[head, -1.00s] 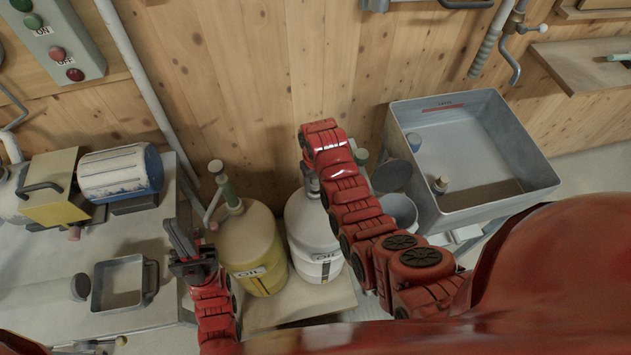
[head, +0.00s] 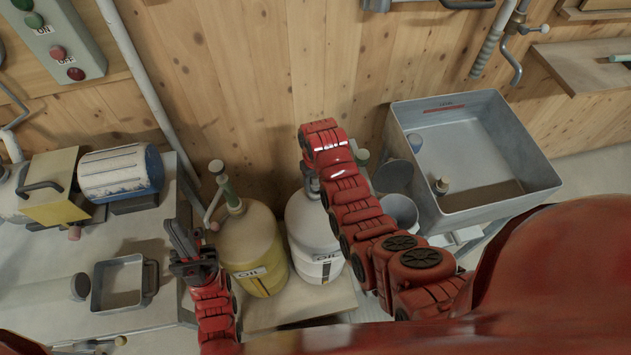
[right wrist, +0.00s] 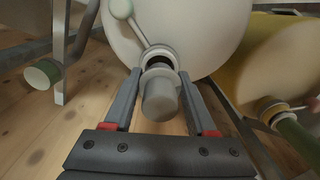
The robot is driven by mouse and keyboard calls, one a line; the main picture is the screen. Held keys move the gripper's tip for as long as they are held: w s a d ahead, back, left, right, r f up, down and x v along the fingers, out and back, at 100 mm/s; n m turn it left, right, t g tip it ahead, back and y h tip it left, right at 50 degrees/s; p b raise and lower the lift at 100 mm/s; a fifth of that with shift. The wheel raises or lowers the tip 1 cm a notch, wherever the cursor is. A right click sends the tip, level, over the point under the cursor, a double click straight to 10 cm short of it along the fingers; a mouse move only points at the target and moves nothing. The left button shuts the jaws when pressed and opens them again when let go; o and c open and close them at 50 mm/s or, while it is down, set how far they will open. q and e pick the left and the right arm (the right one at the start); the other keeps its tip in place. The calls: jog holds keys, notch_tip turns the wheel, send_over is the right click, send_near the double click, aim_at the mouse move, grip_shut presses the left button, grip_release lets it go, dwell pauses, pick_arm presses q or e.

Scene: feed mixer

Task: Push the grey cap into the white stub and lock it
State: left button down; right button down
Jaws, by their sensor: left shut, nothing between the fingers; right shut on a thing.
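The grey cap (right wrist: 160,100) is a short cylinder between the fingers of my right gripper (right wrist: 160,76), which is shut on it. The white stub (right wrist: 159,56) sticks out of the white oil container, with a dark ring at its mouth. The cap lines up with the stub and overlaps its mouth in the right wrist view; I cannot tell how deep it sits. In the head view my right arm hides the cap and stub above the white container (head: 304,225). My left gripper (head: 184,240) is shut and empty, left of the yellow container.
A lever with a pale ball (right wrist: 121,9) rises beside the stub. The yellow oil container (head: 262,272) stands close to the white one. A grey sink (head: 535,150) is at right. A workbench with a square tray (head: 93,290) is at left.

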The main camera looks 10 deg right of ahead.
jog(key=shift+f+b, duration=0.35)
jog(key=shift+f, duration=0.1)
dwell(0.5)
jog(key=shift+r, duration=0.15)
jog(key=shift+r+p, duration=0.3)
